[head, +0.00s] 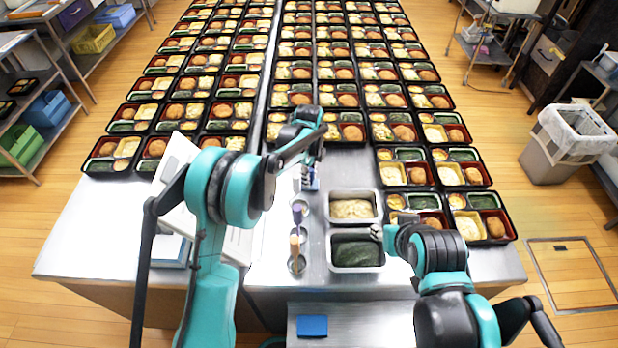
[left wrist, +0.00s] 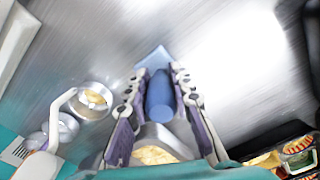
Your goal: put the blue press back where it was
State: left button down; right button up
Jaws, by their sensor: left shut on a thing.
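The blue press (head: 313,182) is at the middle of the steel table in the head view, partly hidden by my left gripper (head: 305,180). In the left wrist view, its rounded blue handle (left wrist: 160,100) sits between the fingers of my left gripper (left wrist: 158,85), which is shut on it. A flat blue part (left wrist: 152,60) shows beyond the fingertips. Whether the press touches the table is hard to tell. My right gripper (head: 378,232) is by the right edge of the steel pans, small and partly hidden; its opening does not show clearly.
A pan of pale food (head: 330,208) and a pan of dark green food (head: 331,253) stand right of several small cups with handled tools (head: 297,265). Rows of filled bento trays (head: 424,187) cover the back and right. A blue block (head: 312,326) lies in front.

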pick_arm(q)
jog(key=shift+f, duration=0.1)
jog(key=c, duration=1.3)
grip_release()
